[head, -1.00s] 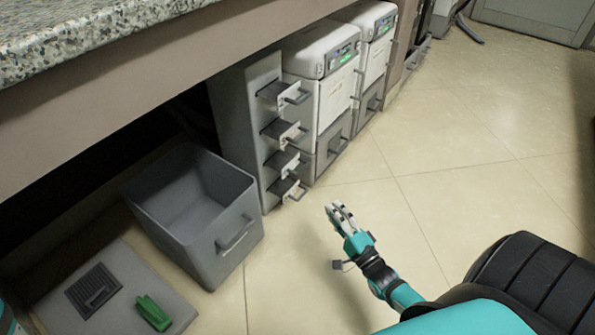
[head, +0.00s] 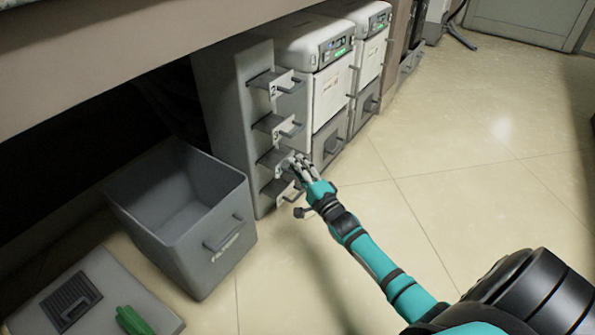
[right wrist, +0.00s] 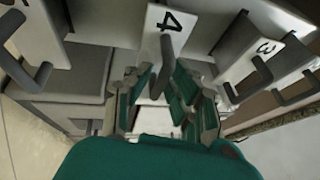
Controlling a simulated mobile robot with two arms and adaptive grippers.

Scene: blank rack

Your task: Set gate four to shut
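Gate four is a white plate (right wrist: 180,22) marked 4 with a grey bar handle (right wrist: 165,62), in the right wrist view. In the head view it is on the grey rack (head: 232,110), largely hidden by my right gripper (head: 299,162). Like the other gates, it stands out from the rack's front. In the right wrist view my right gripper (right wrist: 160,98) is open, its fingers on either side of the gate four handle; I cannot tell if they touch it. My left gripper is not in view.
Gate three (head: 281,129) is just above, gate two (head: 276,84) higher, and another gate (head: 282,190) below. A grey bin (head: 215,250) stands left of the rack, white machines (head: 330,80) to its right. The tiled floor (head: 450,190) is clear on the right.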

